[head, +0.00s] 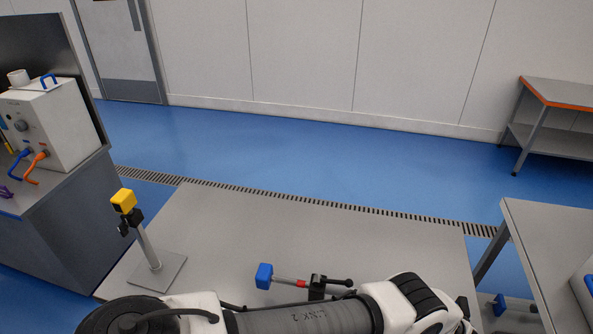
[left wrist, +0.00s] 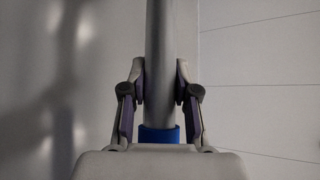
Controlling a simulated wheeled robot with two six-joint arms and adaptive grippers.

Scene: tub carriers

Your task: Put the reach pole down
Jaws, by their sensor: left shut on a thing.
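The reach pole (left wrist: 160,40) is a grey, smooth shaft with a blue band (left wrist: 159,134) low down, seen in the left wrist view. It runs upward out of the top of that picture, so its far end is hidden. My left gripper (left wrist: 160,82) is shut on the pole, with one dark-jointed finger on each side of the shaft. In the head view I cannot make out the pole or the left gripper. My right gripper is in neither view.
A grey table (head: 330,228) has clear room across its middle. On it stand a yellow-topped post (head: 149,248) and a blue-ended fixture with red and black parts (head: 264,276). A white machine (head: 52,125) is at left. Another table (head: 550,235) stands at right.

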